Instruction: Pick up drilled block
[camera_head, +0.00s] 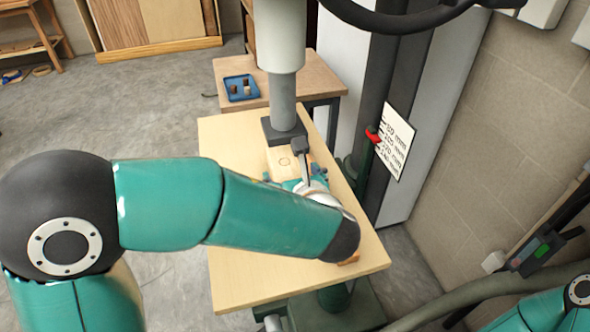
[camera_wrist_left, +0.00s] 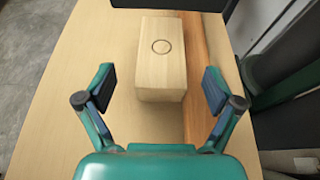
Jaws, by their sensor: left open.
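The drilled block (camera_head: 280,158) is pale wood with a dark ring on its top face. It lies on the light wooden machine table (camera_head: 235,190), just below the machine's column. In the left wrist view the block (camera_wrist_left: 162,40) sits ahead of my left gripper, centred between its fingers. My left gripper (camera_wrist_left: 159,82) is open and empty, with one finger on each side of the block's near end. In the head view my left gripper (camera_head: 290,179) is partly hidden by its own arm, at the near side of the block. My right gripper is out of view.
The grey machine column and dark square foot (camera_head: 284,131) stand close above the block's far end. A brown wooden strip (camera_wrist_left: 197,60) runs along the block's right side. A blue tray (camera_head: 241,88) with small pieces sits on a lower table behind. The table's left side is clear.

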